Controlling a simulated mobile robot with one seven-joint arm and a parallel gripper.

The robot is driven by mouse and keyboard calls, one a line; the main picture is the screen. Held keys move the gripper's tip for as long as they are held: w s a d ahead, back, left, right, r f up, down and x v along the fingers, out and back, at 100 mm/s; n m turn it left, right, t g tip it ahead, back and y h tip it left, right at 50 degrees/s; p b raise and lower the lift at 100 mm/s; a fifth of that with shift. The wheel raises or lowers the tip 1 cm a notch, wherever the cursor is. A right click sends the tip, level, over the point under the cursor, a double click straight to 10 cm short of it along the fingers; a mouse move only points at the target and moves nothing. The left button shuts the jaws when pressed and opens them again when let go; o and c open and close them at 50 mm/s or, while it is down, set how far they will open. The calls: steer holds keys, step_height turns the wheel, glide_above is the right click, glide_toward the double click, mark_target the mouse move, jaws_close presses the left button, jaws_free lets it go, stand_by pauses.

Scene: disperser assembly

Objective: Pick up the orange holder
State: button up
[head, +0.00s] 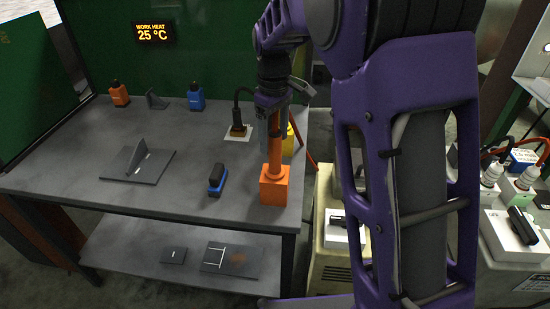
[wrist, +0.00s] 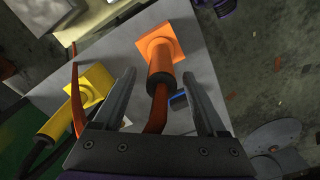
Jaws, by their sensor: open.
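The orange holder (head: 274,188) stands upright near the right front corner of the grey table, with a square base and a round post. In the wrist view, its square base (wrist: 157,43) is beyond the fingertips, and its post with a dark end points toward my gripper. An orange-brown cable runs from the post back toward the palm. My gripper (head: 271,112) is above the holder, pointing down. In the wrist view, my gripper (wrist: 159,74) has its fingers apart, one on each side of the post and cable. I see no finger touching the holder; part of the post is hidden in the head view.
A yellow holder (wrist: 57,118) stands close beside it, mostly hidden in the head view (head: 291,140). A blue-and-black block (head: 217,180) lies left of the orange holder. A grey plate with an upright fin (head: 137,165) is further left. The front middle of the table is clear.

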mark_target(275, 152)
steer(key=f, duration=0.4)
steer(key=shift+s+d+f+b, duration=0.15)
steer(key=shift+s+f+b, duration=0.05)
steer(key=shift+f+b, duration=0.2)
jaws_close()
